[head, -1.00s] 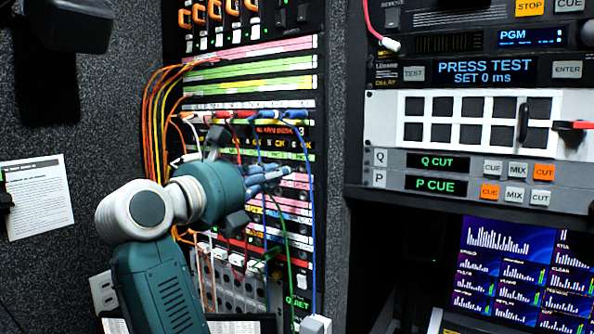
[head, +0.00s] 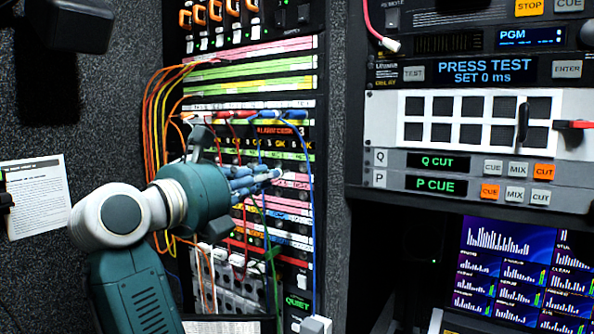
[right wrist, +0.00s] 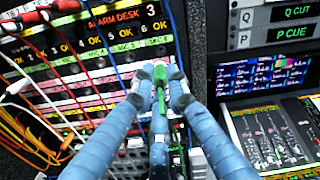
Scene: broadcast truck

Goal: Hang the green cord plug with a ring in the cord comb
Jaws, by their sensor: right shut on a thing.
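My right gripper (head: 272,175) is in front of the patch panel, its blue fingers pointing right. In the right wrist view its fingers (right wrist: 158,101) are closed on the green cord plug (right wrist: 160,78), which stands upright between the tips, apart from the panel as far as I can tell. The green cord (head: 270,245) hangs down below the gripper in the head view. The plug itself is mostly hidden by the fingers there. I cannot clearly pick out the cord comb or the ring. My left gripper is not in view.
The patch panel (head: 250,70) carries coloured label strips and plugged orange, red, white and blue cords close to my gripper. Orange hooks (head: 217,10) line its top. A control rack (head: 375,160) and a screen (head: 515,262) stand at the right. A paper notice (head: 38,195) is at the left.

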